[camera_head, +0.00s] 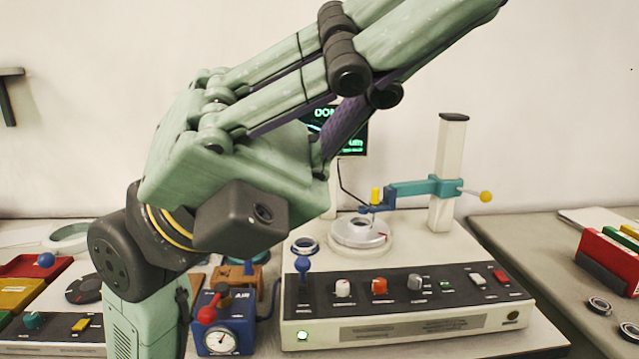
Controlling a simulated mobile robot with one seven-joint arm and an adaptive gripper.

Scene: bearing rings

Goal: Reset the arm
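My gripper (415,42) is raised large and close across the upper middle of the head view. Its pale green fingers point up and to the right, and their ends run to or past the top edge. The fingers overlap from this side, so I cannot tell whether they are open or shut. I see nothing held in the visible part. My wrist (140,240) and arm come up from the lower left. Behind, a teal and blue measuring arm (410,189) with a yellow-ended lever sits on a white post above a round metal stage (358,233).
The white machine (400,334) has knobs and a lit green lamp. A screen (352,140) reading "DON…" is partly hidden by my gripper. A blue gauge box (222,322) stands at its left. Coloured trays (610,262) and bearing rings (600,306) are at right.

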